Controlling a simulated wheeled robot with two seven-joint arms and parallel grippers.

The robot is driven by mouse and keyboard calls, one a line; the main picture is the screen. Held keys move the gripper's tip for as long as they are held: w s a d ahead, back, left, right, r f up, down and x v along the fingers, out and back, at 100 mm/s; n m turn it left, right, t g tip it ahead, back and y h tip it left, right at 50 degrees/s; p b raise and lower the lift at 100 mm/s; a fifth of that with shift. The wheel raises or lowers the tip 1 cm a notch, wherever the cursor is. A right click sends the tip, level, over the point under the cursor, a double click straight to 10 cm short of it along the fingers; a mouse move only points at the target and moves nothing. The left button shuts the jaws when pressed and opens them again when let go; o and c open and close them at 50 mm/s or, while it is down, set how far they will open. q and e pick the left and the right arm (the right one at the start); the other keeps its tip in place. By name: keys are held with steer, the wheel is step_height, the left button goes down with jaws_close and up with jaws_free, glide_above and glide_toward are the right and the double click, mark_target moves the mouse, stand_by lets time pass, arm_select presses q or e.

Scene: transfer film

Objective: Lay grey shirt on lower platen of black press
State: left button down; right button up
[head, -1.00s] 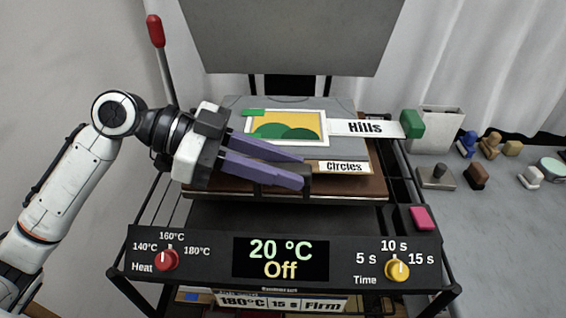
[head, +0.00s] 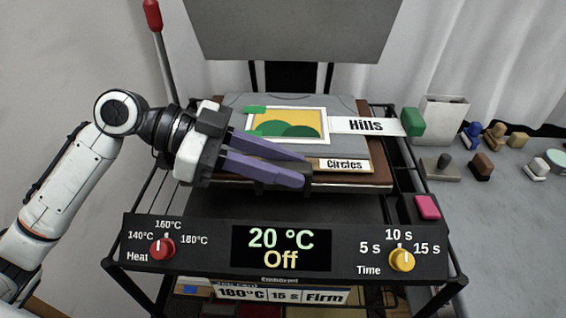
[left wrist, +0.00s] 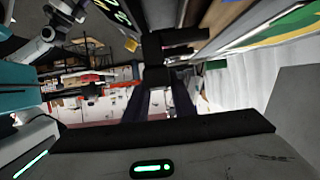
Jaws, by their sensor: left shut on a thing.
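The grey shirt (head: 235,102) seems to be the grey layer lying on a brown board (head: 380,183). The Hills picture (head: 285,124) covers much of it. My left gripper (head: 304,168) is at the board's front edge, shut on what looks like a dark handle; the fingers partly hide it. In the left wrist view the fingertips meet a dark block (left wrist: 154,48) beside the board's edge. The press's black control panel (head: 190,265) reads 20 °C, Off. Its grey upper plate (head: 295,30) is raised. Whether the board touches a platen is unclear. My right gripper is not in view.
A Circles label (head: 344,164) lies at the board's front. The Hills label (head: 365,125) sticks out rightward to a green block (head: 412,121). A red-tipped lever (head: 153,15) stands at left. A pink block (head: 427,207) and several stamps (head: 480,167) are at right.

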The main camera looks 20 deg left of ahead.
arm_select(q)
steer(key=shift+f+b, duration=0.4)
steer(key=shift+f, duration=0.05)
steer(key=c, duration=1.4)
jaws_free()
steer(key=shift+f, duration=0.1)
